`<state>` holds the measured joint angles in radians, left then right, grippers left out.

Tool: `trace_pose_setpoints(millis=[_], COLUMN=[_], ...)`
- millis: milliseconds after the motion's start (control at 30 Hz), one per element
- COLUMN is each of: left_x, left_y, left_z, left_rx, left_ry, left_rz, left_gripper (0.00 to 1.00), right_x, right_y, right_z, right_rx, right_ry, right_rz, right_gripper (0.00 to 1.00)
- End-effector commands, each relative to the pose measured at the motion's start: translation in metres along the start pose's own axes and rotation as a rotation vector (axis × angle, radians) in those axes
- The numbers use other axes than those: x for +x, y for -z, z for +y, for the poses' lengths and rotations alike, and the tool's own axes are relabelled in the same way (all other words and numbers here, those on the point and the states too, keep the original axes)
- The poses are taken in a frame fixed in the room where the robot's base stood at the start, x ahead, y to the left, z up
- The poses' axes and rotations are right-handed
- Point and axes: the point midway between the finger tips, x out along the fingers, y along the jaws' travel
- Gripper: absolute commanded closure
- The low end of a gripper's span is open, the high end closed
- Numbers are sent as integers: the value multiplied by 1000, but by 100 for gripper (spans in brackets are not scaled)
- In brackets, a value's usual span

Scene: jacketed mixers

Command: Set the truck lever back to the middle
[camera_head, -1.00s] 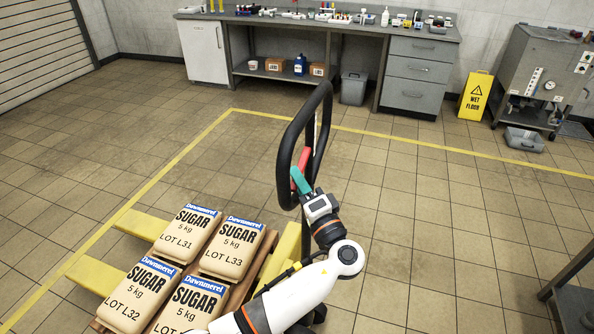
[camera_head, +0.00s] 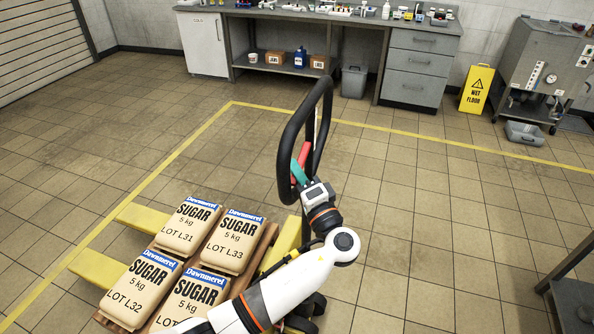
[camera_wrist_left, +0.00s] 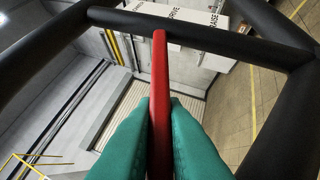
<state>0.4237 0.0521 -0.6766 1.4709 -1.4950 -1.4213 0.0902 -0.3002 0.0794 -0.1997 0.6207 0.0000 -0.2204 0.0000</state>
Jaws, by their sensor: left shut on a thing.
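The truck's black loop handle (camera_head: 291,130) stands upright at the middle of the head view. The red lever (camera_head: 304,156) sits inside the loop, and it also shows in the left wrist view (camera_wrist_left: 159,80). My left gripper (camera_head: 298,172) has teal fingers shut on the red lever, one finger on each side of it in the left wrist view (camera_wrist_left: 160,140). The lower end of the lever is hidden by the fingers. A white label with partly readable words (camera_wrist_left: 190,18) shows behind the handle bar. My right gripper is not in view.
The yellow pallet truck forks (camera_head: 98,268) carry a wooden pallet with several sugar bags (camera_head: 186,228). A workbench (camera_head: 345,18) and a yellow wet floor sign (camera_head: 477,88) stand at the back.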

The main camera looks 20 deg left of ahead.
Motion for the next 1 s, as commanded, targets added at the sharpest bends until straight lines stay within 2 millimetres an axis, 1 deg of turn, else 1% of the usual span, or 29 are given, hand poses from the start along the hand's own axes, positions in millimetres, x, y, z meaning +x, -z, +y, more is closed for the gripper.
trace_pose_setpoints(millis=[33, 200, 300, 400, 533, 867, 900, 1000], left_x=[1, 3, 4, 4, 4, 3, 3, 4], left_y=[-2, -3, -4, -4, -4, -4, -4, -4], left_z=[8, 24, 29, 31, 31, 29, 29, 29], left_rx=[18, 123, 180, 222, 249, 255, 255, 254], left_ry=[26, 132, 188, 227, 254, 256, 256, 256], left_rz=[3, 3, 2, 2, 0, -2, -2, -1], left_gripper=[100, 100, 100, 100, 100, 100, 83, 67], right_x=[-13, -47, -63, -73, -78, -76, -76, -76], right_y=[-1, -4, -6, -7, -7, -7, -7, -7], right_z=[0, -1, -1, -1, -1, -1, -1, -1], right_rx=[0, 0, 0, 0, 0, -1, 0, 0], right_ry=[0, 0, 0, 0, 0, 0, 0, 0], right_rz=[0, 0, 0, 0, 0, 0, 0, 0], right_gripper=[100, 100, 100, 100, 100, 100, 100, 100])
